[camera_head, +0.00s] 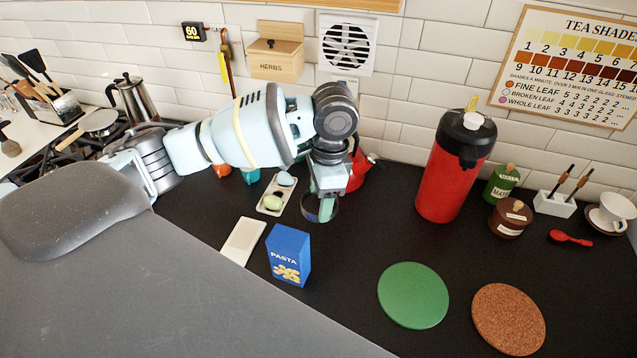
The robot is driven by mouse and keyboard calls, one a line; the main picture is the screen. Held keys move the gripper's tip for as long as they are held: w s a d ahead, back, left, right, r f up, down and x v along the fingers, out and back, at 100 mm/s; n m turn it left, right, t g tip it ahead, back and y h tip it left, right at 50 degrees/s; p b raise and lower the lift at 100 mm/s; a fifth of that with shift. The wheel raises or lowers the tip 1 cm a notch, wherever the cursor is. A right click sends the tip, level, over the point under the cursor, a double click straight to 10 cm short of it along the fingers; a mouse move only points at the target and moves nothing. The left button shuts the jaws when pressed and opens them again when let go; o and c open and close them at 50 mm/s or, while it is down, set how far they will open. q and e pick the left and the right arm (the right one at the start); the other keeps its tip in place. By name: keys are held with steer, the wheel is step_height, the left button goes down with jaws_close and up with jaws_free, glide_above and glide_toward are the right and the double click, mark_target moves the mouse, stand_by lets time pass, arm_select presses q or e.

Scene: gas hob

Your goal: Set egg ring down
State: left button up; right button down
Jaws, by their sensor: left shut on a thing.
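The egg ring (309,216) is a thin dark band. My left gripper (326,204) points down over the black counter and is shut on it. My right gripper is not in view.
An egg tray (262,210) is left of the gripper, a red kettle (356,172) behind. A red flask (455,170), green mat (413,296) and cork mat (508,319) are right. The counter between box and green mat is clear.

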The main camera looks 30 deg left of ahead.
arm_select(q)
steer(key=s+d+n, duration=0.1)
steer(key=n, duration=0.2)
steer(key=s+d+n, duration=0.1)
steer(key=s+n, duration=0.1)
steer(key=n, duration=0.1)
steer(key=s+n, duration=0.2)
steer(key=n, duration=0.1)
steer(key=shift+s+d+g+h, duration=0.15)
steer(key=shift+d+g+h, duration=0.15)
steer(key=shift+d+h, duration=0.1)
steer(key=shift+s, duration=0.1)
